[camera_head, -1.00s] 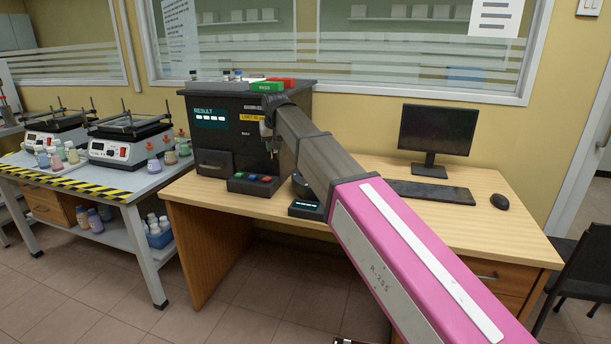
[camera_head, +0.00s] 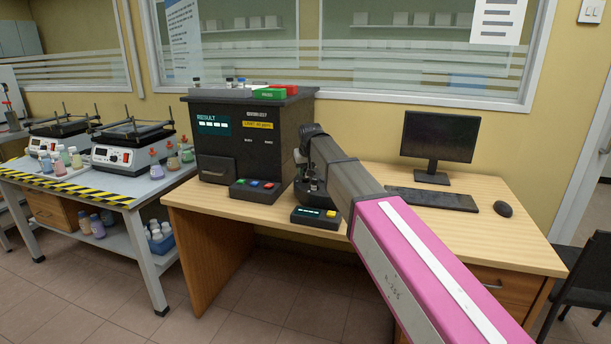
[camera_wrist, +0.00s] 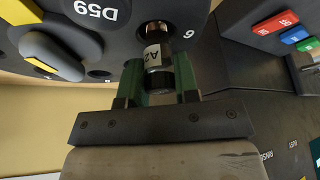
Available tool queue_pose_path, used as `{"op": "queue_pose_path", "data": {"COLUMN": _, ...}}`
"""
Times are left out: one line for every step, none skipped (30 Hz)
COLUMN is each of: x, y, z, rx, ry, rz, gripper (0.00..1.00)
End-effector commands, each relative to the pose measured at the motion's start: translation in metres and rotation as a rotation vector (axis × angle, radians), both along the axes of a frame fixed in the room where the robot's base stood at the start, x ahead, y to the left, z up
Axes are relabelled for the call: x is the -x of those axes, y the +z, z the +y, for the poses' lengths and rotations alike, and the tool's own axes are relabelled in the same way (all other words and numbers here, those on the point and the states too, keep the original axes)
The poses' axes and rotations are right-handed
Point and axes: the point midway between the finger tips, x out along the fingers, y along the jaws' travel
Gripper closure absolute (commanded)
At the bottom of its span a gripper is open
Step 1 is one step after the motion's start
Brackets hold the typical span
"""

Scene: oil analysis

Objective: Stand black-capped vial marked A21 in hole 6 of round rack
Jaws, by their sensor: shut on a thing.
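My gripper (camera_wrist: 157,76) is shut on a small vial (camera_wrist: 153,56) in the wrist view, its green fingers on either side of it. The dark round rack (camera_wrist: 118,48) lies just beyond, with a digit that looks like 6 beside the vial. The vial's far end is at a hole there; I cannot tell how deep it is. In the head view my gripper (camera_head: 312,190) is low beside the black analyser, largely hidden by my arm.
The black analyser (camera_head: 222,153) stands left of my gripper, its button box (camera_head: 257,188) in front. A small display unit (camera_head: 318,217) sits at the desk's front edge.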

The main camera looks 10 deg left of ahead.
Motion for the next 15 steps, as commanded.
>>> {"op": "queue_pose_path", "data": {"x": 0.001, "y": -0.008, "z": 0.0, "rx": 0.001, "ry": 0.0, "rz": 0.002, "gripper": 0.94}}
{"op": "queue_pose_path", "data": {"x": 0.001, "y": -0.012, "z": 0.0, "rx": 0.001, "ry": 0.0, "rz": 0.002, "gripper": 0.94}}
{"op": "queue_pose_path", "data": {"x": 0.001, "y": -0.016, "z": 0.0, "rx": 0.001, "ry": 0.0, "rz": 0.002, "gripper": 0.94}}
{"op": "queue_pose_path", "data": {"x": 0.0, "y": -0.018, "z": 0.0, "rx": 0.0, "ry": 0.0, "rz": 0.001, "gripper": 0.94}}
{"op": "queue_pose_path", "data": {"x": 0.0, "y": -0.018, "z": 0.0, "rx": 0.0, "ry": 0.0, "rz": 0.001, "gripper": 0.94}}
{"op": "queue_pose_path", "data": {"x": 0.0, "y": -0.019, "z": 0.0, "rx": 0.0, "ry": 0.0, "rz": 0.0, "gripper": 0.94}}
{"op": "queue_pose_path", "data": {"x": 0.0, "y": -0.018, "z": 0.0, "rx": 0.0, "ry": 0.0, "rz": 0.0, "gripper": 0.94}}
{"op": "queue_pose_path", "data": {"x": 0.0, "y": -0.018, "z": 0.0, "rx": 0.0, "ry": 0.0, "rz": 0.0, "gripper": 0.94}}
{"op": "queue_pose_path", "data": {"x": 0.0, "y": -0.018, "z": 0.0, "rx": 0.0, "ry": 0.0, "rz": 0.0, "gripper": 0.94}}
{"op": "queue_pose_path", "data": {"x": 0.0, "y": -0.018, "z": 0.0, "rx": 0.0, "ry": 0.0, "rz": 0.0, "gripper": 0.94}}
{"op": "queue_pose_path", "data": {"x": 0.0, "y": -0.018, "z": 0.0, "rx": 0.0, "ry": 0.0, "rz": 0.0, "gripper": 0.94}}
{"op": "queue_pose_path", "data": {"x": 0.0, "y": -0.018, "z": 0.0, "rx": 0.0, "ry": 0.0, "rz": 0.0, "gripper": 0.94}}
{"op": "queue_pose_path", "data": {"x": 0.0, "y": -0.019, "z": 0.0, "rx": 0.0, "ry": 0.0, "rz": 0.0, "gripper": 0.94}}
{"op": "queue_pose_path", "data": {"x": 0.0, "y": -0.02, "z": 0.0, "rx": 0.0, "ry": 0.0, "rz": 0.0, "gripper": 0.94}}
{"op": "queue_pose_path", "data": {"x": 0.0, "y": -0.021, "z": 0.0, "rx": 0.0, "ry": 0.0, "rz": 0.0, "gripper": 0.94}}
